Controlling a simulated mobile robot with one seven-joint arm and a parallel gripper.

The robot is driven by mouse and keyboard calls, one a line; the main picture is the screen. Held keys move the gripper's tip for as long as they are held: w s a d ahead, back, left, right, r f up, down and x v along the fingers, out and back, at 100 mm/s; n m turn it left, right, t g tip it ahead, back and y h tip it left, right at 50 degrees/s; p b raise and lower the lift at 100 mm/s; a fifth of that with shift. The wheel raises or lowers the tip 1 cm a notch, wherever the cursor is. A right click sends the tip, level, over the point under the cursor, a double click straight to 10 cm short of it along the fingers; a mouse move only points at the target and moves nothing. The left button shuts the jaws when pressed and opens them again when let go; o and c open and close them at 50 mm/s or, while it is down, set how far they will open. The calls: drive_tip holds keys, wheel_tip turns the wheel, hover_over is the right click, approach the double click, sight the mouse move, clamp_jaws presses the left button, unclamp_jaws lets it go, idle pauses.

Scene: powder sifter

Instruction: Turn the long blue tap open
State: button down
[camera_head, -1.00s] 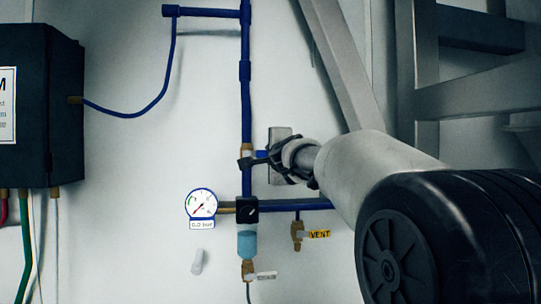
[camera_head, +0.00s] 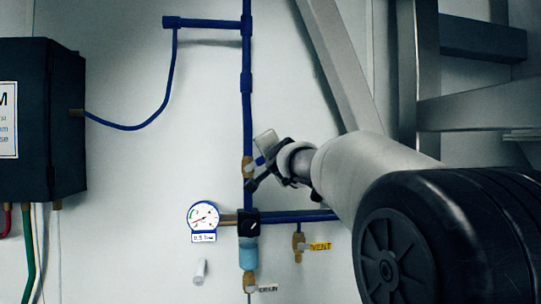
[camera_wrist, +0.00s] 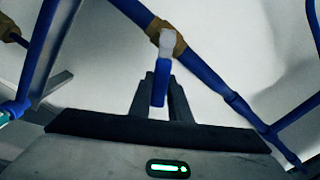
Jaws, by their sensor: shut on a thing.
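The long blue tap (camera_wrist: 160,84) sits on a brass valve body (camera_wrist: 166,38) on the vertical blue pipe. In the wrist view its blue lever stands between the two dark fingers of my gripper (camera_wrist: 161,98), which is shut on it. In the head view the brass valve (camera_head: 247,166) shows on the pipe, with my gripper (camera_head: 256,174) at its right side and tilted. Only a small bit of the blue lever shows there, as the fingers hide most of it.
Below the tap are a round gauge (camera_head: 204,216), a black valve (camera_head: 248,224) and a brass vent tap (camera_head: 299,244) with a yellow label. A dark box (camera_head: 60,120) hangs at the left. Grey metal beams (camera_head: 407,80) stand at the right.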

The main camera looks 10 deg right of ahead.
drive_tip(key=shift+a+r+n+p, duration=0.25)
drive_tip(key=shift+r+n, duration=0.05)
drive_tip(key=shift+n, duration=0.4)
drive_tip(key=shift+a+r+n+p, duration=0.2)
drive_tip(key=shift+r+n, duration=0.1)
drive_tip(key=shift+n, duration=0.4)
drive_tip(key=c, duration=1.6)
unclamp_jaws()
drive_tip(key=shift+c, duration=0.2)
drive_tip(key=s, duration=1.7)
drive_tip(key=shift+s, duration=0.2)
